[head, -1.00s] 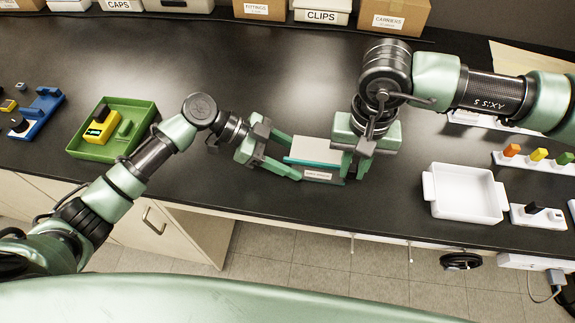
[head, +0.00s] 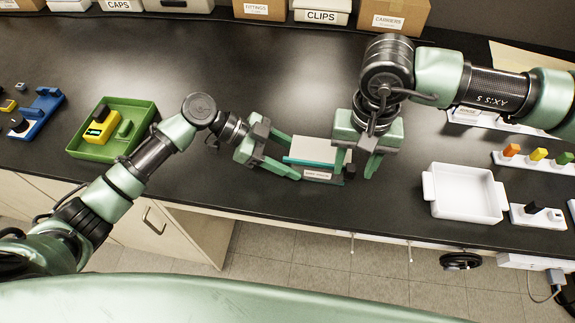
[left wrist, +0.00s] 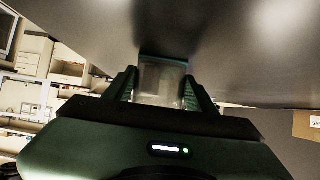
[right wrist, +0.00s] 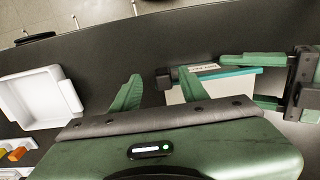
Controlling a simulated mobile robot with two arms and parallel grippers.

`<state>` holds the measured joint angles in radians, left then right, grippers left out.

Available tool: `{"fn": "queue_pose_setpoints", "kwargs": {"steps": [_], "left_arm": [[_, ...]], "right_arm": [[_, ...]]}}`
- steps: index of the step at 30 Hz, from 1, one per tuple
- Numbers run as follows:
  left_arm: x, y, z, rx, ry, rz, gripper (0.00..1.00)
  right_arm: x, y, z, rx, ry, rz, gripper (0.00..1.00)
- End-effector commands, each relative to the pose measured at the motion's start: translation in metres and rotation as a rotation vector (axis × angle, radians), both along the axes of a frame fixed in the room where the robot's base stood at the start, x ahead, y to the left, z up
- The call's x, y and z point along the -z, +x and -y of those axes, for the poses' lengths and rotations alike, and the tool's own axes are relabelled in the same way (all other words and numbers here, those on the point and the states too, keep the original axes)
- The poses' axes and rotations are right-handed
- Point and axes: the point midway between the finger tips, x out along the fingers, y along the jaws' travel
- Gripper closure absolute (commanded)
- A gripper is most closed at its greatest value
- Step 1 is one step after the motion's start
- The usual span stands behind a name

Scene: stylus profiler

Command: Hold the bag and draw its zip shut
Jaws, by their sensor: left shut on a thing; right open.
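The bag (head: 318,152) is a pale flat pouch with a teal strip along its near edge and a white label (head: 318,174). It lies low over the bench's front part. My left gripper (head: 292,158) is shut on its left end; the left wrist view shows the pale bag (left wrist: 162,82) between the fingers. A small dark block (head: 350,170), seemingly the zip's slider, is at the strip's right end. My right gripper (head: 356,170) is open around it. In the right wrist view the dark block (right wrist: 163,80) lies between the spread fingers, closer to the right one.
A white tray (head: 432,192) stands on the bench to the right, with racks of coloured pieces beyond it. A green tray (head: 75,152) with a yellow item is at the left. Labelled boxes line the back. The bench between is clear.

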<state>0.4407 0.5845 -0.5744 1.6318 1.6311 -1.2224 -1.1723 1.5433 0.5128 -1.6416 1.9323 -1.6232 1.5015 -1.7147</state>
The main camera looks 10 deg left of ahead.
Motion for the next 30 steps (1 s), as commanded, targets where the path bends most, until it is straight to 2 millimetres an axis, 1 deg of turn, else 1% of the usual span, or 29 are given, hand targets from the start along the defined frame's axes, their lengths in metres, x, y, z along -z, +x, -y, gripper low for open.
{"fn": "queue_pose_setpoints", "kwargs": {"steps": [1,15,18,30], "left_arm": [[0.004,-0.001,-0.001,0.0,0.008,-0.005,1.0],[0.004,-0.001,0.0,0.0,0.007,-0.005,1.0],[0.004,-0.001,0.0,0.0,0.007,-0.005,1.0],[0.004,-0.001,0.0,0.001,0.005,-0.005,1.0]], "right_arm": [[-0.005,0.0,0.0,0.0,0.001,0.002,0.56],[-0.052,0.0,-0.001,0.0,0.002,0.002,0.56],[-0.059,0.0,0.0,-0.001,0.001,0.001,0.56],[-0.063,0.0,-0.001,-0.001,0.001,0.0,0.56]]}}
